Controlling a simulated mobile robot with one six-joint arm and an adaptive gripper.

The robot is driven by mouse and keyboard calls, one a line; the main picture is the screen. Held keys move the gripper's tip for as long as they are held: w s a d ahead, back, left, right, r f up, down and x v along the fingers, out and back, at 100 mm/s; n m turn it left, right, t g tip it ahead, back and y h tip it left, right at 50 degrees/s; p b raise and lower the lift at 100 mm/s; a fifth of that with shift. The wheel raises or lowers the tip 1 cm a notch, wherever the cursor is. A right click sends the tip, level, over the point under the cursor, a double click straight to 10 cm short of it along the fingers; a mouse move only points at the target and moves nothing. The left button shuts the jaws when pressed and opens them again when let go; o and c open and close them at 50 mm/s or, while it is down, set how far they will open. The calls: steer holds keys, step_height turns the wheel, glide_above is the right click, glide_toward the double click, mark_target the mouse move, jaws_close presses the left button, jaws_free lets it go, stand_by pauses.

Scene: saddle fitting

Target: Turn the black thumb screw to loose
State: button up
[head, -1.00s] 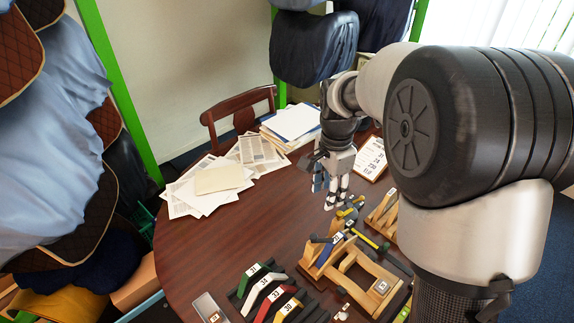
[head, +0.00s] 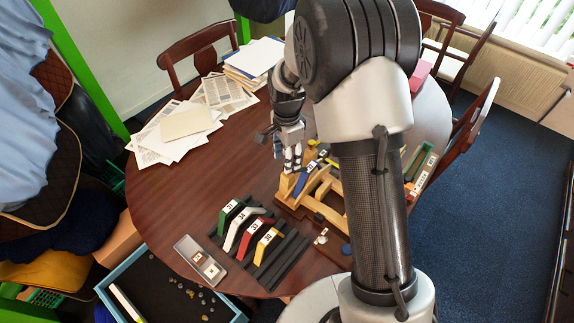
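My gripper (head: 288,160) points down above the far-left end of a wooden fixture (head: 332,213) on the round table. Its fingers are small and partly overlap in this view, so I cannot tell how far apart they are. A blue numbered piece (head: 306,177) sits on the fixture just beside and below the fingertips. I cannot make out the black thumb screw for certain; it is too small or hidden near the gripper and arm. My arm covers the right part of the fixture.
A dark rack (head: 290,255) holds green, white, red and yellow numbered pieces on the table (head: 190,210). A grey tray (head: 201,260) lies left of it. Papers (head: 180,128) lie at the back left. A blue-rimmed bin (head: 122,272) stands below the front edge. The table's left-middle is clear.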

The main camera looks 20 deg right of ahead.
steer(key=shift+f, duration=1.55)
jaws_close()
